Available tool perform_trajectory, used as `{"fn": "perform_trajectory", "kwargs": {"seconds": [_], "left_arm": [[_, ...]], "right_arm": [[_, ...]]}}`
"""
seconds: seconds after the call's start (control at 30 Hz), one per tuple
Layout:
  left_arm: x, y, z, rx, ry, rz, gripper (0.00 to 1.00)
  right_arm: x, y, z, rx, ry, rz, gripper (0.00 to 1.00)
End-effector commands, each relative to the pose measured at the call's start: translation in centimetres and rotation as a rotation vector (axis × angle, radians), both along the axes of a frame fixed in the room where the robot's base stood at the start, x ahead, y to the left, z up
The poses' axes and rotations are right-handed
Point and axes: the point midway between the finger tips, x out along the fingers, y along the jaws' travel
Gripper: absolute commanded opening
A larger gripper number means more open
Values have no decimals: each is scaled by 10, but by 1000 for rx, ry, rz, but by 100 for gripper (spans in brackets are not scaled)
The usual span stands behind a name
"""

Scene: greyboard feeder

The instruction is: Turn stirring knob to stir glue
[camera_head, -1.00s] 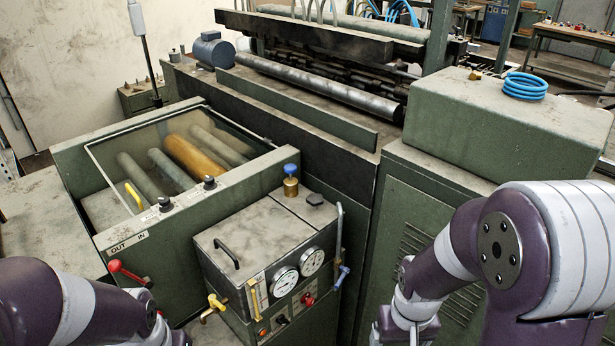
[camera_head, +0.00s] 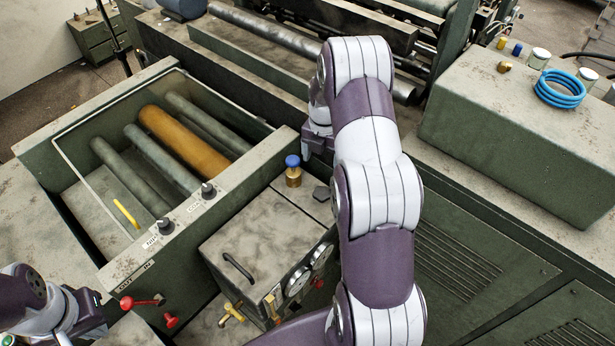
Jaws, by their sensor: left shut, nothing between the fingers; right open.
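The grey glue box (camera_head: 250,225) stands in the middle, with a black handle (camera_head: 238,268) on its lid. Which one is the stirring knob is not marked. My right gripper (camera_head: 308,150) is open, above and just right of the blue top; its fingertips are hard to make out, and I cannot tell whether it touches. My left gripper (camera_head: 98,306) is shut and empty at the lower left, near the red lever (camera_head: 140,302).
A glass-covered roller tank (camera_head: 230,187) with two black knobs (camera_head: 208,190) stands left of the box. Gauges (camera_head: 298,280) and a yellow valve (camera_head: 232,312) are on the box's front. A green cabinet (camera_head: 520,130) with a blue hose coil (camera_head: 559,89) is at right.

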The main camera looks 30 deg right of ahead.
Motion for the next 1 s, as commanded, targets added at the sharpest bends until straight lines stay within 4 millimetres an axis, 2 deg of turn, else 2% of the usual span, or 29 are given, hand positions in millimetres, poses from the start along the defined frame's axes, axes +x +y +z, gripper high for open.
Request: {"fn": "perform_trajectory", "kwargs": {"seconds": [0.17, 0.4, 0.53, 0.7, 0.93, 0.97, 1.0], "left_arm": [[0, 0, 18, 0, 0, 0, 0], [1, 0, 45, 0, -1, 0, 0], [1, 0, 52, 0, -1, 0, 0], [0, 0, 55, 0, -1, 0, 0], [0, 0, 54, 0, -1, 0, 0], [0, 0, 54, 0, -1, 0, 0], [0, 0, 54, 0, -1, 0, 0]], "right_arm": [[-2, 1, -23, 3, 5, 20, 80], [-2, 1, -85, 3, 4, 18, 80], [-1, 1, -109, 1, 1, 17, 80], [-1, 0, -123, 1, -1, 17, 80], [-1, 0, -125, 1, -1, 17, 80], [-1, 0, -125, 1, -1, 17, 76], [-1, 0, -125, 1, -1, 17, 63]]}}
